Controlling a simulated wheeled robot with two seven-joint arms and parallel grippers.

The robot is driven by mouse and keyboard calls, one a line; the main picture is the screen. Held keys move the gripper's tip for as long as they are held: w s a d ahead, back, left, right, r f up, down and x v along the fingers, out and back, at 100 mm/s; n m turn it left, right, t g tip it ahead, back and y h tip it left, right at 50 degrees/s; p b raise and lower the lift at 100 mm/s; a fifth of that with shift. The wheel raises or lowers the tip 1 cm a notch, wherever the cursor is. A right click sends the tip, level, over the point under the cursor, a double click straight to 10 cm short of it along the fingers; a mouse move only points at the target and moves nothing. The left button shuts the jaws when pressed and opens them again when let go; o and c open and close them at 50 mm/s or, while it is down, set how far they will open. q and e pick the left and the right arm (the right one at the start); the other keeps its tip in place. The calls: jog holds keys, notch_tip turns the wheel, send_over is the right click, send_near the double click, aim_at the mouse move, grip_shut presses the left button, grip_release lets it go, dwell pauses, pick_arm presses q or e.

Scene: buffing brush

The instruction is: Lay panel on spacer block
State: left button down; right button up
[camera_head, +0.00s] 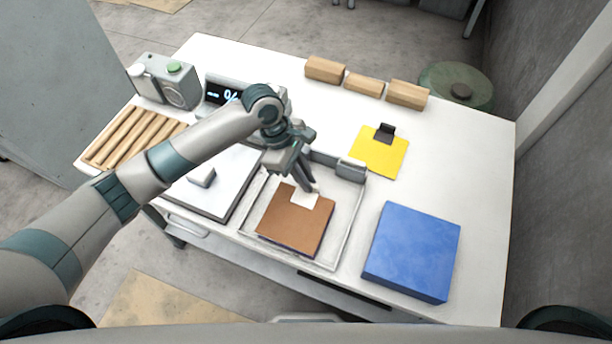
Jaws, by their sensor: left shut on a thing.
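A brown square panel (295,223) shows over the shallow clear-walled tray (345,232) in the middle of the table. A small white piece (304,198) shows at the panel's far edge, right at my fingertips. My left gripper (307,186) points down there and is shut on the panel's far edge; the exact contact is partly hidden by the fingers. I cannot tell whether the panel rests on the tray floor or hangs just above it. Wooden blocks (364,83) stand in a row at the back; which block is the spacer is unclear. My right gripper is out of view.
A thick blue block (412,250) lies right of the tray. A yellow sheet with a black clip (379,158) lies behind it. Wooden sticks (130,138), a grey device (163,82) and a display (220,92) stand left.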

pick_arm(q)
jog(key=c, duration=1.8)
grip_release()
jog(key=shift+f, duration=0.15)
jog(key=shift+c, duration=0.2)
jog(key=b+v, duration=0.2)
jog(key=v, duration=1)
jog(key=shift+d, duration=0.1)
